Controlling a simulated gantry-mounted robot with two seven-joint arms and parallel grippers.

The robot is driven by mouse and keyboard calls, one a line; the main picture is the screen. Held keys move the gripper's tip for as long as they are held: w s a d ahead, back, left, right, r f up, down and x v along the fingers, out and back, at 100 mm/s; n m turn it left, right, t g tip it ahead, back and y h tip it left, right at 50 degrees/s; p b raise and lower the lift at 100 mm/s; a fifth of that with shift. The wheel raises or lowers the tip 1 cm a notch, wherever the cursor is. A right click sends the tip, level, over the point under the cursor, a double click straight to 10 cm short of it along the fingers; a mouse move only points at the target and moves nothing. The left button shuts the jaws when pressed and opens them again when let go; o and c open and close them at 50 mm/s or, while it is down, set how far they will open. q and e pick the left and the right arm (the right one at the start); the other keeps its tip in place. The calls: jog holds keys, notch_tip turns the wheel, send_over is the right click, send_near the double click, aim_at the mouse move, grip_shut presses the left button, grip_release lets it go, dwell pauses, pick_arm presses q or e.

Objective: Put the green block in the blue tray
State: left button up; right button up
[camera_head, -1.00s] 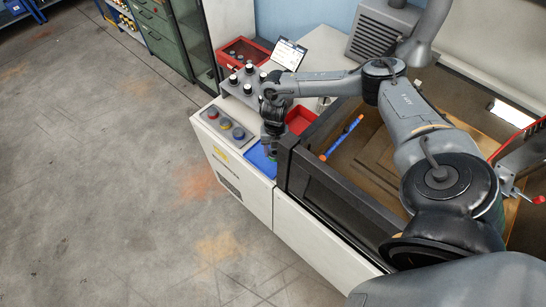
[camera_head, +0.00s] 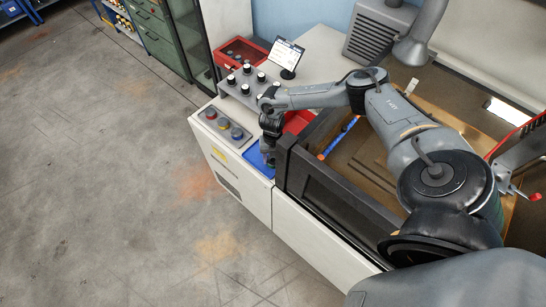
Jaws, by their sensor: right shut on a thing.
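The blue tray (camera_head: 257,160) lies on the white bench near its front edge, partly hidden by my right gripper. My right gripper (camera_head: 269,162) points down over the blue tray, low and close to it. It is shut on the green block, of which only a small trace of green (camera_head: 271,166) shows at the fingertips. I cannot tell whether the block touches the tray floor. My left gripper is not in view.
A red tray (camera_head: 297,121) is beside the blue one, behind my arm. A button panel (camera_head: 223,124) and a grey holder with black knobs (camera_head: 248,84) stand to the left. A dark-framed wooden enclosure (camera_head: 330,185) borders the tray's right.

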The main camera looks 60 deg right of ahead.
jog(key=o, duration=1.4)
jog(key=shift+f, duration=0.1)
jog(key=shift+r, duration=0.25)
jog(key=shift+w+d+r+b, duration=0.15)
jog(key=shift+d+r, duration=0.1)
jog(key=shift+r, duration=1.7)
jog(key=shift+w+d+r+b, duration=0.15)
jog(key=shift+d+r, duration=0.1)
jog(key=shift+r, duration=1.7)
jog(key=shift+w+d+r+b, duration=0.15)
jog(key=shift+d+r, duration=0.1)
jog(key=shift+r, duration=1.7)
jog(key=shift+w, duration=0.1)
